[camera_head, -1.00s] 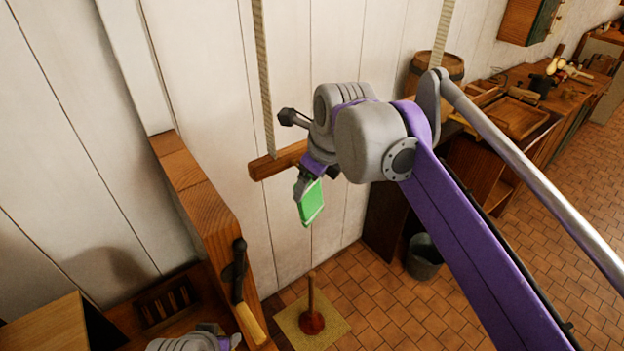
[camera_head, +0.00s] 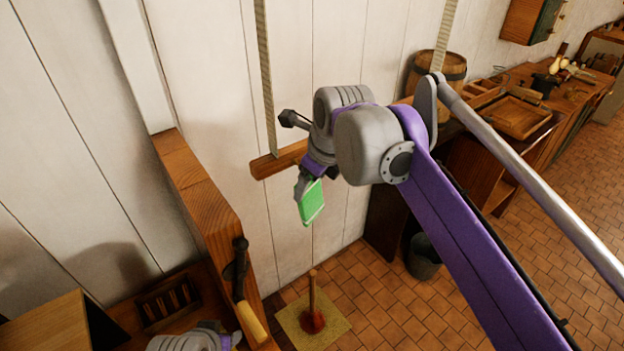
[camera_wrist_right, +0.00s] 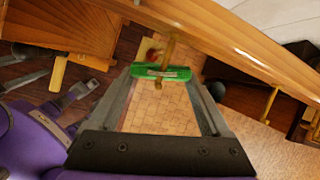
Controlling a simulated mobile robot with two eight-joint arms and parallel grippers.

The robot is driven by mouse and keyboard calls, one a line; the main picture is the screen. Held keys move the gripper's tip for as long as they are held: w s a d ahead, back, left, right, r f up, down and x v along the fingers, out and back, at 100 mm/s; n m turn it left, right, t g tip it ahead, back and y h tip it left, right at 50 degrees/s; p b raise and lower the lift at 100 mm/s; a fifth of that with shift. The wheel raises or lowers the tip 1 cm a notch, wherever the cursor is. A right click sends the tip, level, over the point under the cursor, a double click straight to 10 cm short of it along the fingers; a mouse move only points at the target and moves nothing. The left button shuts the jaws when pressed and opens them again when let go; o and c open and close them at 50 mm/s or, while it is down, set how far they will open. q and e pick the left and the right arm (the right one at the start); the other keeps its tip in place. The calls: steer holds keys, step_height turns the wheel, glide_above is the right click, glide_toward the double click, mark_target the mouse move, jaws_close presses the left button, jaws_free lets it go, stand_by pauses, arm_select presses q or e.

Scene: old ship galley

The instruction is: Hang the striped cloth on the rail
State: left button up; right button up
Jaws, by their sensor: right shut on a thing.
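My right gripper (camera_head: 308,192) is shut on a green piece (camera_head: 312,204), which hangs below it in the head view. In the right wrist view the green piece (camera_wrist_right: 161,72) spans between the fingertips and has a pale mark in its middle. It seems to be the cloth, but I cannot clearly make out stripes. The rail (camera_head: 276,162) is a wooden bar hung on two pale straps by the white wall. The green piece is lower than the bar's visible end, apart from it in the picture. My arm hides much of the rail.
A wooden cabinet side (camera_head: 205,215) stands left of the gripper. A plunger (camera_head: 312,318) on a mat (camera_head: 335,325) and a dark bucket (camera_head: 423,257) are on the tiled floor. A barrel (camera_head: 452,66) and a cluttered bench are at the right.

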steer(key=o, duration=1.2)
steer(key=shift+r, duration=0.15)
steer(key=v, duration=1)
steer(key=shift+s+r+p, duration=0.2)
steer(key=shift+p, duration=0.2)
steer(key=shift+d, duration=0.1)
